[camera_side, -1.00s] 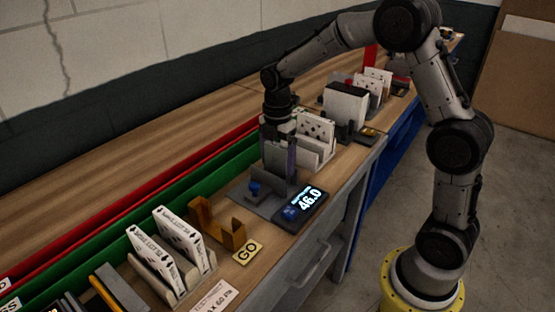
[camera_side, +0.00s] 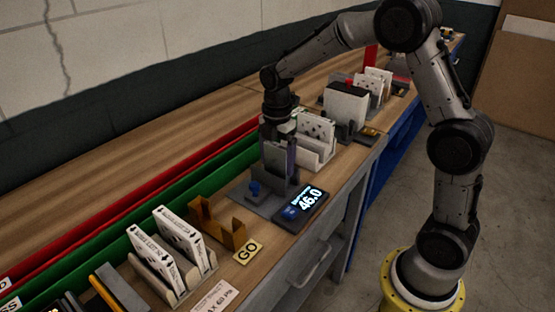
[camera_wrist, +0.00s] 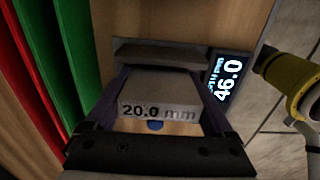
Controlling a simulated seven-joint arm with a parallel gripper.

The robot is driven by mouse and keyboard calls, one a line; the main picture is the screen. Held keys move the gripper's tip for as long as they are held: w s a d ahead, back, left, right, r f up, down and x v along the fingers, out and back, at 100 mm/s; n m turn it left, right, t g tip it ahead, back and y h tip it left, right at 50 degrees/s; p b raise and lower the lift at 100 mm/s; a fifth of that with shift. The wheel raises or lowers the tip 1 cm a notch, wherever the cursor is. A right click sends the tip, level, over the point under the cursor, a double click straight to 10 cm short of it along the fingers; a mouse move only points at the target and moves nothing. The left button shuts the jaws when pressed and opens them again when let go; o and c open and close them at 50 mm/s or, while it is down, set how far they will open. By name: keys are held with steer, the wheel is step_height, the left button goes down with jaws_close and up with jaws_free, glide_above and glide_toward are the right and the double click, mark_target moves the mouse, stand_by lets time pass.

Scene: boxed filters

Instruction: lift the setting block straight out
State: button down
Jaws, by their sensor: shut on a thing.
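The setting block (camera_wrist: 160,88) is a grey block marked "20.0 mm" and shows in the wrist view between my fingers. My gripper (camera_wrist: 160,80) is shut on it, with one dark purple finger along each side. In the side view my gripper (camera_side: 279,152) points down into the grey gauge (camera_side: 262,203), and the fingers hide much of the block. I cannot tell whether the block touches the gauge base. The gauge display (camera_side: 303,204) reads 46.0, and a blue knob (camera_side: 254,188) stands at the gauge's front left.
A white rack of boxed filters (camera_side: 317,140) stands close behind my gripper. In front are a brown bracket (camera_side: 218,224), a "GO" tag (camera_side: 248,251) and another rack of white boxes (camera_side: 172,248). Green (camera_side: 130,220) and red rails run along the left.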

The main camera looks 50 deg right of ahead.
steer(key=shift+a+r, duration=0.15)
steer(key=shift+a, duration=0.25)
stand_by(0.6)
jaws_free()
